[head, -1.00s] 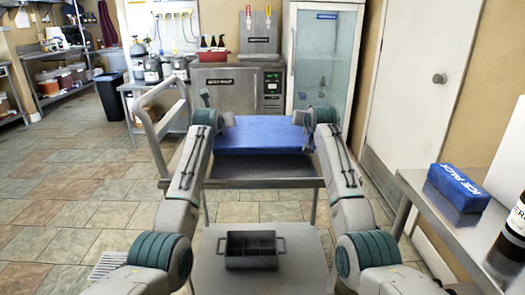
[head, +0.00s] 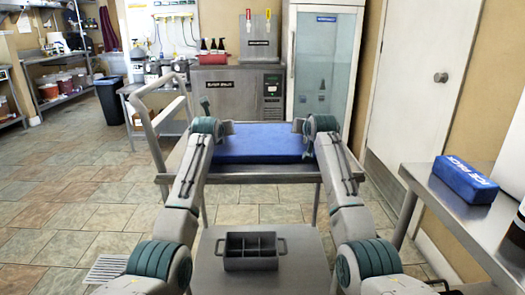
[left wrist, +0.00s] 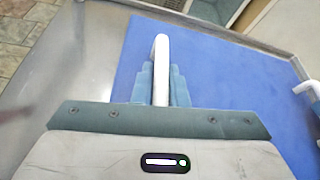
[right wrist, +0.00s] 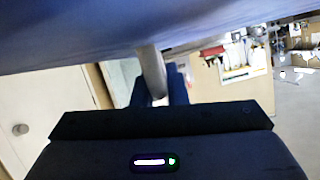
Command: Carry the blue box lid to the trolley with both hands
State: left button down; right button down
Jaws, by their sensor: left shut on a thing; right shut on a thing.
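The blue box lid (head: 258,142) is a flat blue slab, level over the top of the metal trolley (head: 280,174). I cannot tell whether its underside touches the trolley top.
A grey compartment tray (head: 250,262) stands on the flat surface in front of me. A side table (head: 460,222) with a blue ice pack (head: 466,180) is at the right. The trolley handle (head: 142,105) rises at the left. A fridge (head: 322,60) stands behind; tiled floor is clear at left.

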pick_arm(q)
jog(key=c, duration=1.8)
grip_release()
jog(key=shift+a+f, duration=0.1)
jog(key=shift+f, duration=0.1)
pick_arm(e)
jog(key=c, duration=1.8)
grip_release()
jog(key=shift+f, duration=0.25)
jog(key=shift+c, duration=0.2)
pick_arm(q)
jog(key=o, duration=0.4)
jog(key=shift+r, duration=0.1)
jog(key=shift+c, duration=0.2)
pick_arm(e)
jog(key=o, duration=0.4)
jog(key=shift+r, duration=0.1)
pick_arm(q)
jog(key=v, duration=1.2)
pick_arm(e)
jog(key=shift+v, duration=6)
